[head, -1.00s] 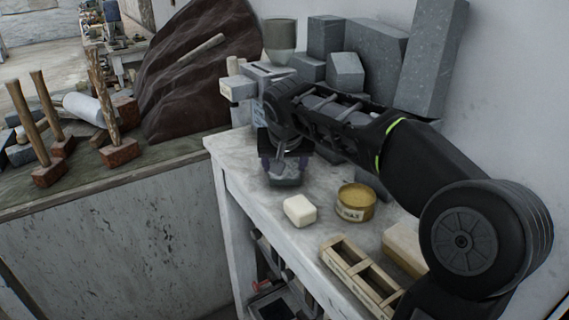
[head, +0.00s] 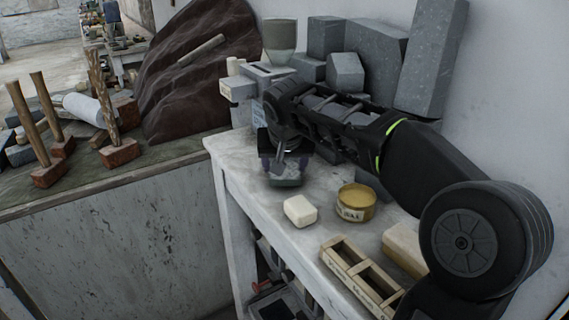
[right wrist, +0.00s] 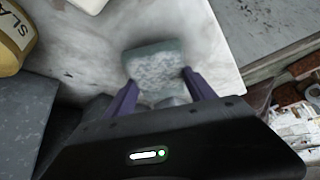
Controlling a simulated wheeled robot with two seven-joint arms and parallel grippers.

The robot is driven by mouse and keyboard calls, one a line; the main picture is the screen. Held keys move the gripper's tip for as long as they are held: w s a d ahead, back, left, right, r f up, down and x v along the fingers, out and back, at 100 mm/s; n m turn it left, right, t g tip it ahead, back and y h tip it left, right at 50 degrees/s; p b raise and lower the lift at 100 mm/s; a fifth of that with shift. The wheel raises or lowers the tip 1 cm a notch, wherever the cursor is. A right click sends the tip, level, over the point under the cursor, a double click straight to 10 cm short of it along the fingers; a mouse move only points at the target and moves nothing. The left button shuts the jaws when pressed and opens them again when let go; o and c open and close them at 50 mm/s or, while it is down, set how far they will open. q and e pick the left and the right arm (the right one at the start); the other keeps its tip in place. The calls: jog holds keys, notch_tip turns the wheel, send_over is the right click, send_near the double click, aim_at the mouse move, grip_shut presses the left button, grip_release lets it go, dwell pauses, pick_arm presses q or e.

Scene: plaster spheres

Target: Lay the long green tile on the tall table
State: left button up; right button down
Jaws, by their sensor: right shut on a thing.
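A grey-green tile (head: 287,181) with a pale, mottled face is under my right gripper (head: 285,166) in the head view. In the right wrist view the tile (right wrist: 155,66) lies between the two purple fingers of the gripper (right wrist: 160,85), which is shut on it. The tall table (head: 240,156) has a pale marbled top, and the tile is over its left part. I cannot tell whether the tile touches the top. My arm hides part of the table behind it. My left gripper is not in view.
A white block (head: 300,210), a yellow tin (head: 356,203), a wooden divided box (head: 352,272) and a beige block (head: 404,246) stand on the table's near side. Grey stone blocks (head: 430,60) stand behind my arm. The left table edge is close to the tile.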

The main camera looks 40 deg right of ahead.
jog(key=shift+f+b, duration=0.6)
jog(key=shift+c, duration=1.2)
grip_release()
jog(key=shift+f, duration=0.1)
jog(key=shift+r+p, duration=1.5)
jog(key=shift+r, duration=0.6)
